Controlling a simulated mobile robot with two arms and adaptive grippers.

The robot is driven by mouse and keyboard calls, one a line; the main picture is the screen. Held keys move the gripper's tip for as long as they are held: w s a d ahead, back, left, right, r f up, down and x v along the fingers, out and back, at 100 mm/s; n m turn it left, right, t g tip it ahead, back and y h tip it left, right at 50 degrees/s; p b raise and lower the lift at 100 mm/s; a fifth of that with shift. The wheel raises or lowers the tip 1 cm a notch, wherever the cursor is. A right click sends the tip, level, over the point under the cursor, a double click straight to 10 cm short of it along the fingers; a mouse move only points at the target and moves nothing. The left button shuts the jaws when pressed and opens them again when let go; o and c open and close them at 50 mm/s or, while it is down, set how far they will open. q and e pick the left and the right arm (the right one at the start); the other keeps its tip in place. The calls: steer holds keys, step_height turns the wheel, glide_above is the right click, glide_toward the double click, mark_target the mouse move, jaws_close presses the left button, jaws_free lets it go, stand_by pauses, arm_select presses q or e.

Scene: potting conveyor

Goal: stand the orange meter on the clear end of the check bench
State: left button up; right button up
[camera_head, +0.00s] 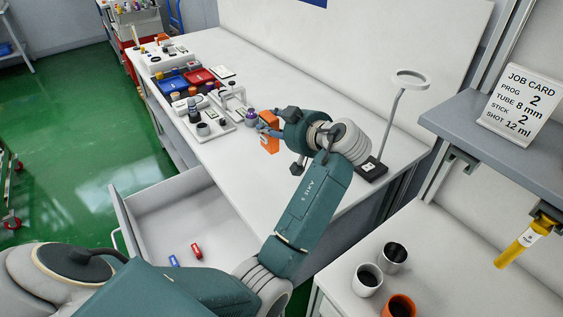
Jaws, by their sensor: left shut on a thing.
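The orange meter (269,145) is in the jaws of my left gripper (270,131), over the middle of the long white check bench (305,104). The gripper is shut on it and hides part of it. I cannot tell whether the meter's underside touches the bench top. The bench's far left end holds many small items. The bench top around the meter to the right and behind is bare. My right gripper is not in view.
A white tray with fixtures (222,128) and blue (172,83) and red (199,78) bins stand left of the meter. A ring lamp (411,78) stands at right. An open drawer (165,222) juts out in front. Pots (367,280) and a job card (519,105) are at right.

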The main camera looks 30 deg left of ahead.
mark_target(274, 151)
arm_select(q)
step_height(274, 151, down, 9)
steer(key=shift+d+r+p, duration=0.1)
steer(key=shift+d+p, duration=0.05)
steer(key=shift+p, duration=0.5)
step_height(274, 151, down, 4)
steer(key=shift+r+p, duration=0.1)
steer(key=shift+p, duration=0.2)
steer(key=shift+f, duration=0.2)
steer(key=o, duration=1.3)
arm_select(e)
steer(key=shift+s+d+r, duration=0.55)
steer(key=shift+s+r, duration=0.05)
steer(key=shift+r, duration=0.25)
arm_select(q)
steer(key=shift+r, duration=0.1)
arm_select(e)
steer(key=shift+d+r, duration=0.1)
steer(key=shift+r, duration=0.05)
